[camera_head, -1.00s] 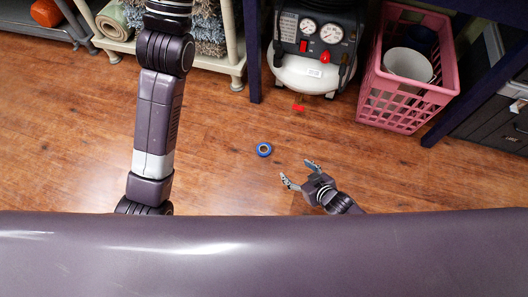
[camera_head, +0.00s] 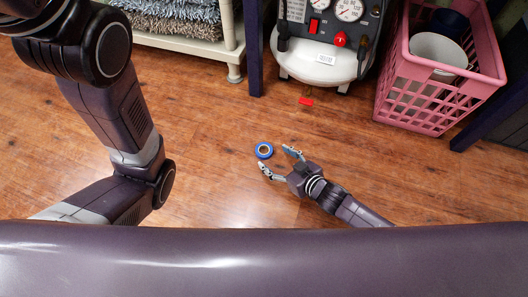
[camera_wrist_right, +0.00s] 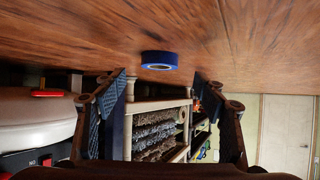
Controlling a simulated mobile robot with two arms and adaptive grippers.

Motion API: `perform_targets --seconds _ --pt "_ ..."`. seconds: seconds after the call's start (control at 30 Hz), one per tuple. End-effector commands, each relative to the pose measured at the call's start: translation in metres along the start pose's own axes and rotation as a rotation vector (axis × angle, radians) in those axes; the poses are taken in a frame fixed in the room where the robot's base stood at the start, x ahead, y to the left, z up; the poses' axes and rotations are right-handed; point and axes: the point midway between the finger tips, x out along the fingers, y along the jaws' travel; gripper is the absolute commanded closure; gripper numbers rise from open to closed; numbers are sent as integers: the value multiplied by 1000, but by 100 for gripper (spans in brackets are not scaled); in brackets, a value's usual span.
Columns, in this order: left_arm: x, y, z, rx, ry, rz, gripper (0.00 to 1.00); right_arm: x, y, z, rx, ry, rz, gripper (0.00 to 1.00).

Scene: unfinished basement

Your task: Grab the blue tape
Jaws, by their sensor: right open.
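The blue tape (camera_head: 264,150) is a small roll lying flat on the wooden floor in the head view. My right gripper (camera_head: 279,160) is open, with its two fingers pointing toward the tape from the lower right and nothing between them. In the right wrist view the blue tape (camera_wrist_right: 159,60) shows ahead, roughly centred between the open fingers (camera_wrist_right: 163,90) and beyond their tips. The left arm comes in at the left of the head view, but its gripper is out of the picture.
A compressor (camera_head: 325,62) and a pink crate (camera_head: 432,104) with a white bucket (camera_head: 440,50) stand at the back. A shelf with folded rugs (camera_head: 183,18) is at the upper left. Floor around the tape is clear.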

Motion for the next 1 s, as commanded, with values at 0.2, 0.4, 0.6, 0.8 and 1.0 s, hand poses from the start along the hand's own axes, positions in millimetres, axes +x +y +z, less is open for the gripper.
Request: perform_targets --seconds 0.2,0.4,0.6,0.8,1.0 --pt "-11 4 -8 2 11 4 9 18 0 3 -1 1 0 35" --pt "-34 8 -16 2 10 4 9 40 1 3 -2 1 0 35" --pt "-46 11 -20 2 10 4 9 57 1 1 -1 0 1 35" --pt "-46 11 -20 1 10 4 9 59 1 -1 0 -1 2 35" --pt "-46 11 -20 1 10 4 9 59 1 -1 1 -1 1 43"
